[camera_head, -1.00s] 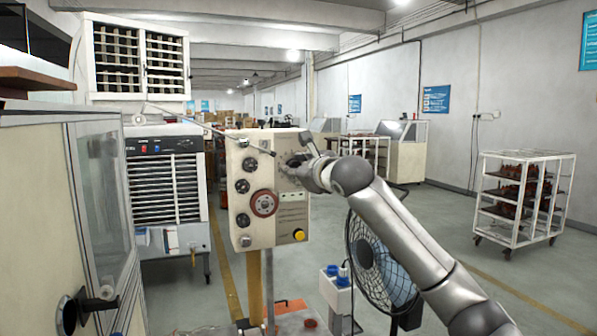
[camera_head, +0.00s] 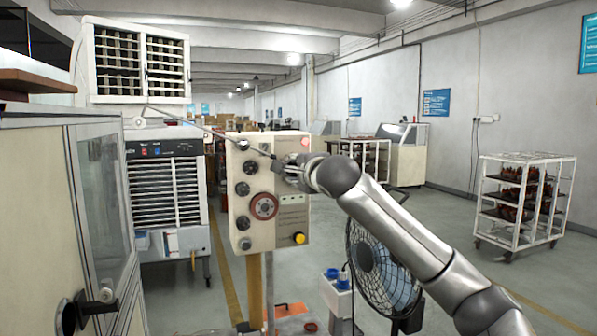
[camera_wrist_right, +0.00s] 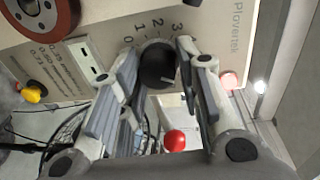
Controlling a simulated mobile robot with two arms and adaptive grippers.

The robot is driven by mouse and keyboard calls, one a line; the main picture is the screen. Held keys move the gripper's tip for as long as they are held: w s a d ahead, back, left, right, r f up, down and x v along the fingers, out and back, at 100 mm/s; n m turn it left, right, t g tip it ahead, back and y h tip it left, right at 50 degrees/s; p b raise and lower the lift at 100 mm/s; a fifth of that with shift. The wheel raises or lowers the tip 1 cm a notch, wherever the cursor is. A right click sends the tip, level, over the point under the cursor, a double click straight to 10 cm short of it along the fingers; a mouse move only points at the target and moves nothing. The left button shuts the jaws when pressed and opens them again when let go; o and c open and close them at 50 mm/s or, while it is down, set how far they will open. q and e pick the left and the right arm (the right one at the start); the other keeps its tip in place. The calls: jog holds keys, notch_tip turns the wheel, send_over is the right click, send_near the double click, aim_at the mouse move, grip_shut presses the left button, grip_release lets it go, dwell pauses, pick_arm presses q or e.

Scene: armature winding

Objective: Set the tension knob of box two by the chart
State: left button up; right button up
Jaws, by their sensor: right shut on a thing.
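The tension box (camera_head: 262,240) is a cream control box on a yellow post in the middle of the head view. In the right wrist view, its black tension knob (camera_wrist_right: 157,66) sits beside a printed scale with 0, 1, 2 and 3. My right gripper (camera_head: 280,168) is at the upper part of the box face, with its fingers shut on this knob, one on each side. The gripper hides the knob in the head view. A panel of small printed rows (camera_wrist_right: 62,68) is on the same face; its text is hard to read. My left gripper is out of view.
A red dial (camera_head: 264,205) and a yellow button (camera_head: 299,238) are on the box face. A pink lamp (camera_head: 305,142) is near its top right. A fan (camera_head: 375,265) stands close under my right arm. A white rack (camera_head: 520,195) stands right on open floor.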

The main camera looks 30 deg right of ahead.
jog(key=n+b, duration=0.1)
jog(key=n, duration=0.5)
jog(key=n+t+h+b, duration=0.1)
jog(key=n, duration=0.6)
jog(key=n+b, duration=0.1)
jog(key=n, duration=0.6)
jog(key=shift+w+a+f+t, duration=0.15)
jog(key=shift+a+f+t, duration=0.15)
jog(key=shift+a+f, duration=0.1)
jog(key=shift+n, duration=0.4)
jog(key=o, duration=0.7)
jog(key=shift+h, duration=0.3)
jog(key=shift+o, duration=0.2)
jog(key=shift+d+r, duration=0.1)
jog(key=v, duration=1.2)
jog(key=shift+o, duration=0.3)
